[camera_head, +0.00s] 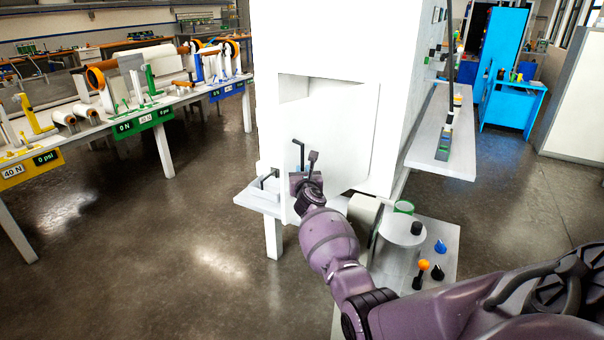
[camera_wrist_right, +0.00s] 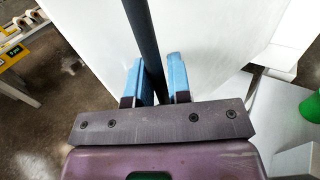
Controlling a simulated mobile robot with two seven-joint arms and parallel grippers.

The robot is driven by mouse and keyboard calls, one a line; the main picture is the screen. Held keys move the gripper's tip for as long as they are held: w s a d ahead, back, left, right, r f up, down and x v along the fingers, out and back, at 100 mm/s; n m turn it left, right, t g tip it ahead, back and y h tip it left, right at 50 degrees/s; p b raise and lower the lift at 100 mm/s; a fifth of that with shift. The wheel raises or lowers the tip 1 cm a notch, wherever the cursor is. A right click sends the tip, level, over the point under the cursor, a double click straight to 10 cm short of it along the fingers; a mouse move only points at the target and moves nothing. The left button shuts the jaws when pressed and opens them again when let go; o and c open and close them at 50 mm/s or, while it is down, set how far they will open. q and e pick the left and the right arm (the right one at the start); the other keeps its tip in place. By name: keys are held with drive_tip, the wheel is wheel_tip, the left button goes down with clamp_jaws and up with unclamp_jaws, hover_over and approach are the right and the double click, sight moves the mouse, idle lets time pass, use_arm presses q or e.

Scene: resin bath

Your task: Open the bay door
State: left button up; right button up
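The bay door appears as a white panel (camera_head: 335,120) on the front of a tall white cabinet (camera_head: 325,35). A dark upright bar handle (camera_head: 299,152) stands at its lower part. My right gripper (camera_head: 306,172) is at this handle, low in front of the panel. In the right wrist view the dark bar (camera_wrist_right: 143,30) runs between the two blue fingers (camera_wrist_right: 157,80). It lies close to the left finger, with a narrow pale gap beside the right one, so the fingers look open around it. My left gripper is not in view.
A white ledge (camera_head: 258,200) with a second dark handle (camera_head: 269,176) juts out at the lower left. A small table (camera_head: 437,235) with coloured knobs stands to the right. A long bench (camera_head: 95,125) is at left. The floor between is clear.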

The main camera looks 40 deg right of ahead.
drive_tip(key=o, duration=0.3)
drive_tip(key=shift+d, duration=0.3)
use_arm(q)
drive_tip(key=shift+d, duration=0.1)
use_arm(e)
drive_tip(key=shift+a, duration=0.2)
use_arm(q)
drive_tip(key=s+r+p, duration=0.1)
drive_tip(key=p, duration=0.2)
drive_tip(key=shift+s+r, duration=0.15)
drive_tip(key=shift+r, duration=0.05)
use_arm(e)
drive_tip(key=v, duration=1.1)
